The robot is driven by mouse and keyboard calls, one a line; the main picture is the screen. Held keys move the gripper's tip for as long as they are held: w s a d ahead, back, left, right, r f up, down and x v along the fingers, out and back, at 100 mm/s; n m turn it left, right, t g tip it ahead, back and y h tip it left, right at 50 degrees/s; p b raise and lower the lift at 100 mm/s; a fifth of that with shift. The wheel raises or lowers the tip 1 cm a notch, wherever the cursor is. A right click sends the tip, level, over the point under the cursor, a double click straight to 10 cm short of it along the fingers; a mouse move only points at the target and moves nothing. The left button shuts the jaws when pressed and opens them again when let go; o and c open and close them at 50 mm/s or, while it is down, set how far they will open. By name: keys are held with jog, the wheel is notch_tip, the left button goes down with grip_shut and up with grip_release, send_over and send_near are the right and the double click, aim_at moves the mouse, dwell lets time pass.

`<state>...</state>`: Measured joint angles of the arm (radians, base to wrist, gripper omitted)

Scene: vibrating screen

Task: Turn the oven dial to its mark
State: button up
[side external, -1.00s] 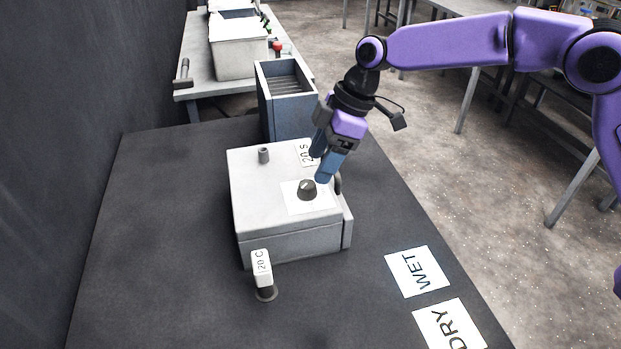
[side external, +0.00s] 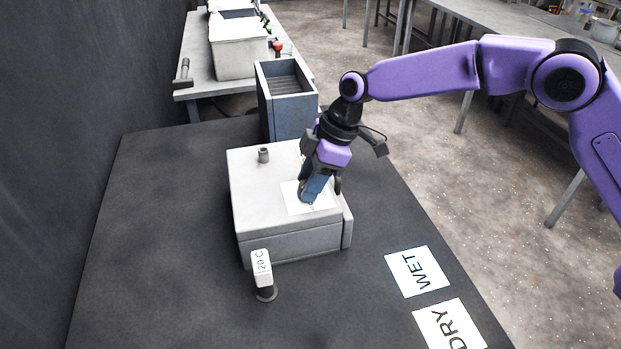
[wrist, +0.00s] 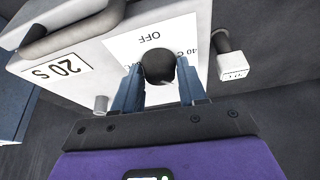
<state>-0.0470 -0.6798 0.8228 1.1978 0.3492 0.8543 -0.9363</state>
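The oven (side external: 262,210) is a pale grey box on the dark table. Its dial is a dark round knob on a white label (side external: 322,201) on the oven top. In the wrist view the dial (wrist: 158,66) sits between the two blue fingers of my gripper (wrist: 160,90). The fingers stand on either side of it; whether they touch it I cannot tell. "OFF" and part of "40 C" show on the label in the wrist view. In the side view my gripper (side external: 307,193) is down over the dial and mostly hides it. The dial's pointer is hidden.
A "20 C" display post (side external: 261,268) stands in front of the oven. A small peg (side external: 263,155) and a handle (wrist: 75,35) are on the oven. A blue-grey box (side external: 290,115) stands behind. "WET" (side external: 418,271) and "DRY" (side external: 448,328) cards lie at right.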

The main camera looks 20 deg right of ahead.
jog(key=shift+m, duration=0.4)
jog(key=m+t, duration=0.1)
jog(key=m, duration=0.1)
jog(key=shift+s+m+h, duration=0.1)
jog(key=shift+m+h, duration=0.2)
jog(key=shift+m+t+h, duration=0.4)
jog(key=shift+m+t, duration=0.4)
jog(key=shift+m, duration=1.2)
jog(key=shift+s, duration=0.1)
jog(key=o, duration=1)
jog(key=shift+r, duration=0.1)
jog(key=v, duration=1.7)
jog(key=shift+s, duration=0.2)
